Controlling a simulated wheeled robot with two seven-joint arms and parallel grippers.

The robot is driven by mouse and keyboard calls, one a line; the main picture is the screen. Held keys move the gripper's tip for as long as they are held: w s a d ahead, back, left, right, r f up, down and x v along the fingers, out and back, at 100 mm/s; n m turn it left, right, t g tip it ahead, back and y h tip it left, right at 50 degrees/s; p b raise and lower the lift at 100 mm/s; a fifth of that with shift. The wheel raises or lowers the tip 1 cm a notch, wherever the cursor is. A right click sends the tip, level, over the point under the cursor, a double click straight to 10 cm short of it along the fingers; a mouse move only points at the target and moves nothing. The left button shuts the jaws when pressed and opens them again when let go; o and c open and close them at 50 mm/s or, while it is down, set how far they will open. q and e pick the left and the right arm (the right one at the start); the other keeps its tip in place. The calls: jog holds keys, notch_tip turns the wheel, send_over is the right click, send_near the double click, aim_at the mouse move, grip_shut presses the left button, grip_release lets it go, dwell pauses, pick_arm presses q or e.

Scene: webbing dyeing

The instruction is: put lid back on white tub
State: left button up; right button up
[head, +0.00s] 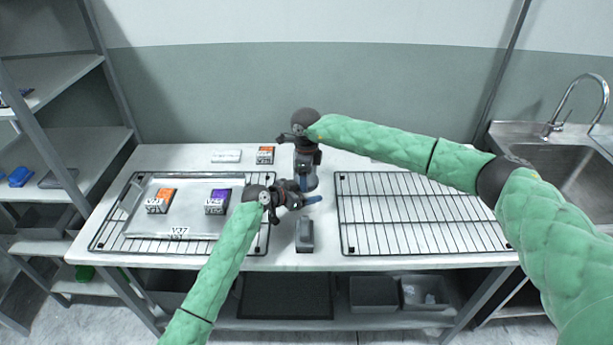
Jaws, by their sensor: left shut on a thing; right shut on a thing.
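The white tub (313,182) stands at the middle of the table between the two wire racks, mostly hidden by my grippers. Whether the lid is seated or apart from the tub cannot be told.
A grey block-like object (304,236) lies just in front of the grippers. A metal tray (190,192) with an orange box (160,200) and a purple box (217,201) sits on the left rack. The right rack (420,212) is empty. Another orange box (265,155) stands behind.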

jog(key=o, duration=1.1)
jog(key=shift+a, duration=0.1)
jog(key=shift+r, duration=2.35)
jog(key=shift+c, duration=0.3)
